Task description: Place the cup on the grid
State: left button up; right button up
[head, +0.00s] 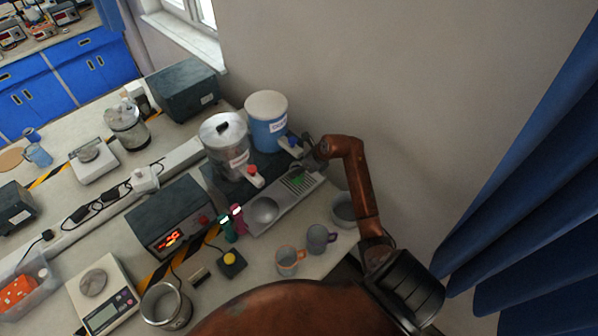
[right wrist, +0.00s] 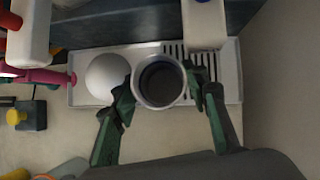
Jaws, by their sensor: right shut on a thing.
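My right gripper (right wrist: 160,95) is shut on a pale cup (right wrist: 160,83), with its green fingers on either side. The cup is seen from above, open end showing and dark inside. It covers the area between the round bowl and the left part of the slotted grid (right wrist: 205,62); I cannot tell its height above the tray. In the head view the grid (head: 299,183) lies at the far right end of the tray, and the held cup cannot be made out there. My left gripper is not in view.
The tray (head: 281,209) holds a round bowl (head: 264,211). A steel dispenser (head: 224,150) and a blue dispenser (head: 267,125) stand behind it, their taps jutting out. Two mugs (head: 287,261) (head: 318,239) and a grey pot (head: 343,209) stand in front, near the wall.

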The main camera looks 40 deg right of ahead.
jog(key=w+d+f, duration=0.1)
jog(key=f, duration=0.2)
jog(key=w+d+f+p, duration=0.1)
jog(key=w+f, duration=0.1)
jog(key=f, duration=0.1)
jog(key=w+d+f, duration=0.1)
jog(key=d+f, duration=0.1)
jog(key=f, duration=0.1)
jog(key=shift+w+d, duration=0.1)
jog(key=shift+w, duration=0.2)
jog(key=shift+f, duration=0.25)
jog(key=shift+s+d+f, duration=0.1)
jog(key=shift+f, duration=0.05)
jog(key=o, duration=1.1)
